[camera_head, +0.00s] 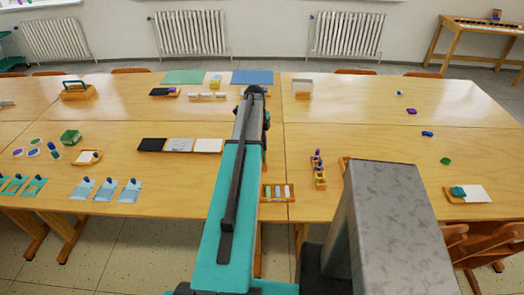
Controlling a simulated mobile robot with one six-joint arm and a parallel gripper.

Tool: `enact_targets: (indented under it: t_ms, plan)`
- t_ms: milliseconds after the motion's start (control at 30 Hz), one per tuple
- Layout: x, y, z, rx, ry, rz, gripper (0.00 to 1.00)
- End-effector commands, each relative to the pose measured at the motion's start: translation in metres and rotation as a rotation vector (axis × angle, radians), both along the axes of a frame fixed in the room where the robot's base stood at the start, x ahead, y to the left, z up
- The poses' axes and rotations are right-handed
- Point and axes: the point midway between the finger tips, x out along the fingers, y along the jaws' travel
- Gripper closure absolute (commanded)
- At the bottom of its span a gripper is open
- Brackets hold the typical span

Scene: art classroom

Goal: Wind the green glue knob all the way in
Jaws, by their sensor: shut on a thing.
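I cannot make out a green glue knob in the head view. A small wooden tray (263,199) near the table's front edge holds several slim pale sticks, one of them greenish (268,192). They are too small to tell whether they are glue sticks or have knobs. My teal and grey arm reaches forward over the middle of the table and hides what is behind it. My gripper does not show, so neither its jaws nor anything in them can be seen.
The long wooden table (330,120) has clear room at the right. A small wooden rack (320,184) with purple-topped items stands right of the tray. Chairs (478,245) stand at the front right.

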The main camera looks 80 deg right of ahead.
Motion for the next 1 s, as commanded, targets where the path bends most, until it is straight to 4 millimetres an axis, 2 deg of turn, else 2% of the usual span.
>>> enact_targets:
  t_ms: [1000]
  plan:
    - [-0.0002,0.0011,-0.0003,0.001,0.0,0.672,0.89]
